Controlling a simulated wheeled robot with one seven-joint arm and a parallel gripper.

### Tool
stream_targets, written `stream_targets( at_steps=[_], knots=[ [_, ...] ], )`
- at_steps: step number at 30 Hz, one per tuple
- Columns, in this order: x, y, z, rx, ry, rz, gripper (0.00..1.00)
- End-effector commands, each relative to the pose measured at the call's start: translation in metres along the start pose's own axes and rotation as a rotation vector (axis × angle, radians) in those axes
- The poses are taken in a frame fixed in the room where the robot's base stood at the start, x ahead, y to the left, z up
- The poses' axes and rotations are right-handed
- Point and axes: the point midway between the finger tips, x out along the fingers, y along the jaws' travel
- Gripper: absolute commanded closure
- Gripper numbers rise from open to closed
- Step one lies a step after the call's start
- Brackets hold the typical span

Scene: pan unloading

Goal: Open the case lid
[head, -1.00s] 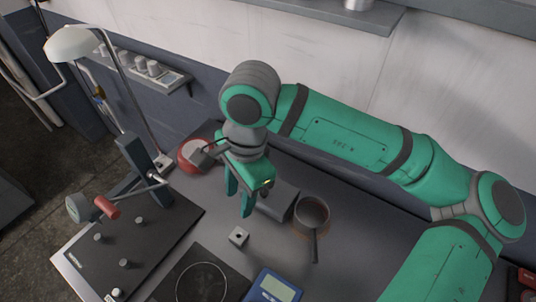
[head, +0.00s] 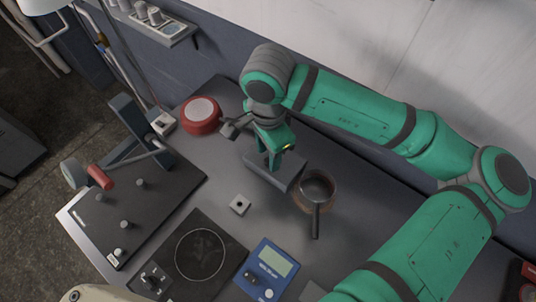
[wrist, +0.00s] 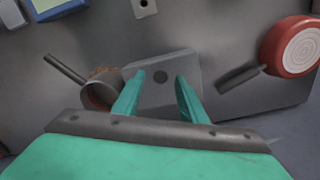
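The case is a closed grey box (head: 258,172) on the table, partly hidden by my gripper in the head view. My gripper (head: 271,163) points down over the case. I cannot tell whether the fingertips touch the lid.
A small dark pan (head: 317,188) stands close to the right of the case. A red round pan (head: 200,114) with a dark handle is at the back left. A small metal block (head: 240,204), a round hotplate (head: 200,254) and a blue meter (head: 268,266) lie in front.

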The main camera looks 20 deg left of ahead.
Motion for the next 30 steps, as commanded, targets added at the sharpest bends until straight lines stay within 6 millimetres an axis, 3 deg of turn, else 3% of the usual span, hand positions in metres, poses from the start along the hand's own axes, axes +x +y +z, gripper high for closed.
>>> stream_targets(
  at_steps=[6,15,16,21,30],
  knots=[
    [0.017,0.000,0.000,0.001,-0.001,0.000,0.62],
    [0.019,0.000,-0.001,0.001,0.000,-0.001,0.62],
    [0.019,0.000,-0.001,0.001,0.000,-0.001,0.64],
    [0.019,0.000,-0.001,0.001,0.000,-0.001,1.00],
    [0.018,-0.003,0.000,-0.003,-0.017,0.002,1.00]
  ],
)
